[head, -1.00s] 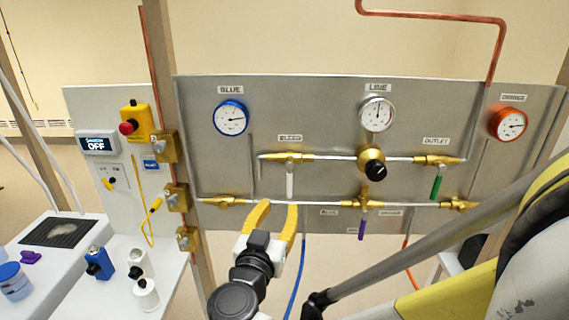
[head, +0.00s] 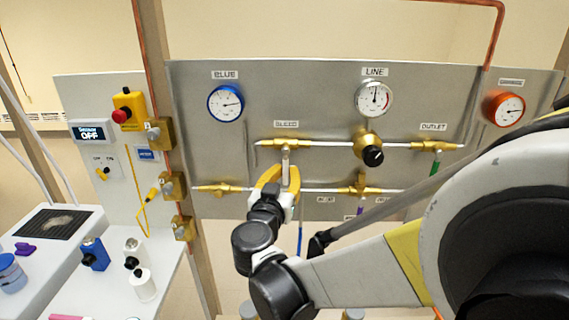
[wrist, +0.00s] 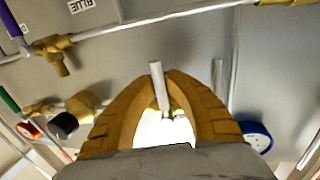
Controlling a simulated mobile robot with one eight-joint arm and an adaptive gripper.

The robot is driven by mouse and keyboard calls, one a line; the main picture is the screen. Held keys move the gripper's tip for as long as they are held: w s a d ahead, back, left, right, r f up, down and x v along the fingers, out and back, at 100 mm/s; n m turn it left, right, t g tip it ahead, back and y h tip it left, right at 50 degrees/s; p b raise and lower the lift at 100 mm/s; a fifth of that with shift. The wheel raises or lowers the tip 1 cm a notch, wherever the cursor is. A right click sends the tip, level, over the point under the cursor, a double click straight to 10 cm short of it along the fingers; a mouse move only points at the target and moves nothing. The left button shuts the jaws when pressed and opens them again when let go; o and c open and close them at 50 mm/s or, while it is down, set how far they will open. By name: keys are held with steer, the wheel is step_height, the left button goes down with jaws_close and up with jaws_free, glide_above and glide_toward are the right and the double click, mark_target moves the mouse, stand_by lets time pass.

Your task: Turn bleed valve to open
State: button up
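The bleed valve is a brass body (head: 287,143) on the upper pipe of the grey panel, under the BLEED label (head: 286,124). Its pale handle (head: 285,161) hangs straight down, across the pipe. My gripper (head: 281,172) has yellow fingers and reaches the handle from below in the head view. In the wrist view the handle (wrist: 156,75) lies between the fingertips of my gripper (wrist: 161,80), which converge tightly on both its sides. The fingers hide most of the valve body there, and the contact itself is hard to see.
The lower pipe (head: 318,190) runs just behind my fingers. The blue gauge (head: 226,103) is up left. The black regulator knob (head: 373,156) and green outlet handle (head: 434,168) are to the right.

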steer(key=shift+d, duration=0.1)
jaws_close()
steer(key=d+n, duration=0.1)
steer(key=n, duration=0.1)
steer(key=d+n+b, duration=0.1)
steer(key=n, duration=0.1)
steer(key=shift+r+t, duration=0.15)
steer(key=shift+t, duration=0.25)
steer(key=n, duration=0.2)
steer(key=d+r+n, duration=0.1)
steer(key=n, duration=0.1)
steer(key=d+n+t+b, duration=0.1)
steer(key=n, duration=0.1)
steer(key=shift+s+d+r+y, duration=0.1)
steer(key=shift+d+r+y, duration=0.1)
steer(key=shift+r+y, duration=0.15)
steer(key=shift+d+r+n+t+y+p, duration=0.15)
steer(key=shift+d+r+n+y+p, duration=0.35)
steer(key=shift+n, duration=1.15)
steer(key=shift+a+r+n+t+y+p, duration=0.1)
steer(key=shift+r+n+y, duration=0.45)
steer(key=shift+n, duration=1.15)
steer(key=shift+d+r+n+t+y+p, duration=0.2)
steer(key=shift+r+n, duration=0.65)
steer(key=shift+n, duration=0.8)
